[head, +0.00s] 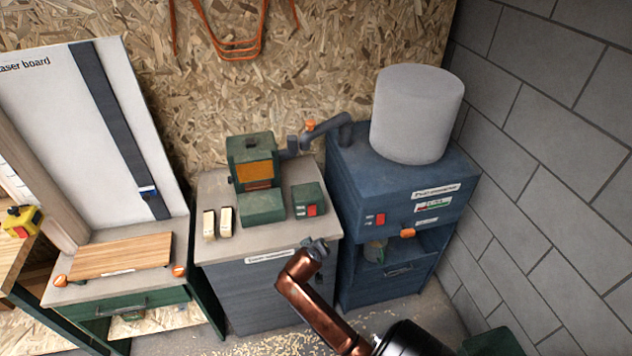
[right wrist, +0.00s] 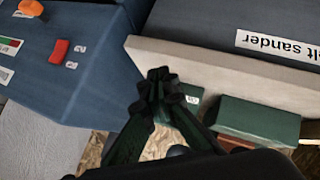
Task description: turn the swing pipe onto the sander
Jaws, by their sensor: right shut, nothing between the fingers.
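The belt sander (head: 252,172) is a green machine with an orange-brown front, standing on a grey cabinet (head: 270,265) labelled as the sander. The dark grey swing pipe (head: 332,126) rises from the blue dust extractor's top and bends left. Its orange knob (head: 310,124) and free end are close to the grey port (head: 291,145) on the sander's right side. I cannot tell whether pipe and port touch. My right gripper (head: 318,243) is shut and empty at the cabinet's front edge, well short of the pipe; its fingers also show in the right wrist view (right wrist: 162,82).
The blue extractor (head: 375,170) carries a large white drum (head: 417,112), a red switch and an orange knob (head: 407,233). A green box with a red switch (head: 309,199) and two pale blocks (head: 218,222) sit on the sander's cabinet. A block wall closes the right side.

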